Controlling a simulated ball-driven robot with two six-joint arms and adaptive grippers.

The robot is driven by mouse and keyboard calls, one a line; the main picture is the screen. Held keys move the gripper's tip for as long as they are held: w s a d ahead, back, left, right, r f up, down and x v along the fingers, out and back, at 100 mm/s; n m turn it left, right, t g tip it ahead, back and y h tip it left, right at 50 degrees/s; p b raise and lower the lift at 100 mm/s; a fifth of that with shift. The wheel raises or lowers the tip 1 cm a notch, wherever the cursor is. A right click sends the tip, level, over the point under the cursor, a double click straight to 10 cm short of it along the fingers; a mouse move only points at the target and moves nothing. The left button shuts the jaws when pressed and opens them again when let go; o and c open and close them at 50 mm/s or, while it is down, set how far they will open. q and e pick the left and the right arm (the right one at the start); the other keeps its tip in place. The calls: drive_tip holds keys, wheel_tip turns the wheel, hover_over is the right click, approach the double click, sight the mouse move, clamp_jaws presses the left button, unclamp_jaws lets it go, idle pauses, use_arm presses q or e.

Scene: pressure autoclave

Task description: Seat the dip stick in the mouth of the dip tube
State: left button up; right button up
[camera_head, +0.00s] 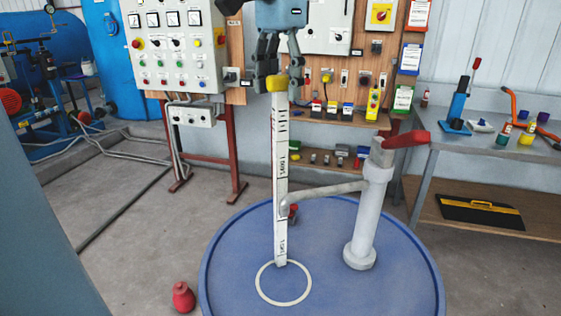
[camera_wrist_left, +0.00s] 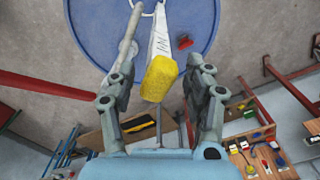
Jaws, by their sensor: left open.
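The dip stick (camera_head: 280,165) is a long white graduated strip with a yellow top. It stands nearly upright over the blue drum lid, its lower end at the back edge of a pale ring (camera_head: 261,284). I cannot tell whether that ring is the dip tube's mouth or whether the stick's end is inside anything. My left gripper (camera_head: 279,80) is open above the stick, its fingers on either side of the yellow top. In the left wrist view the yellow top (camera_wrist_left: 159,78) sits between the spread fingers (camera_wrist_left: 163,92), with gaps visible. My right gripper is not in view.
A grey hand pump (camera_head: 370,210) with a red handle rises from the blue drum (camera_head: 405,265), its spout reaching toward the stick. A red object (camera_head: 184,297) stands on the floor beside the drum. Control panels stand behind; a workbench (camera_head: 530,153) is at the right.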

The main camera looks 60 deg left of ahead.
sight(280, 139)
use_arm(q)
wheel_tip(280, 139, down, 6)
drive_tip(key=shift+d+r+p, duration=0.1)
drive_tip(key=shift+r+p, duration=0.05)
drive_tip(key=shift+p, duration=0.5)
drive_tip(key=shift+c, duration=0.4)
clamp_jaws()
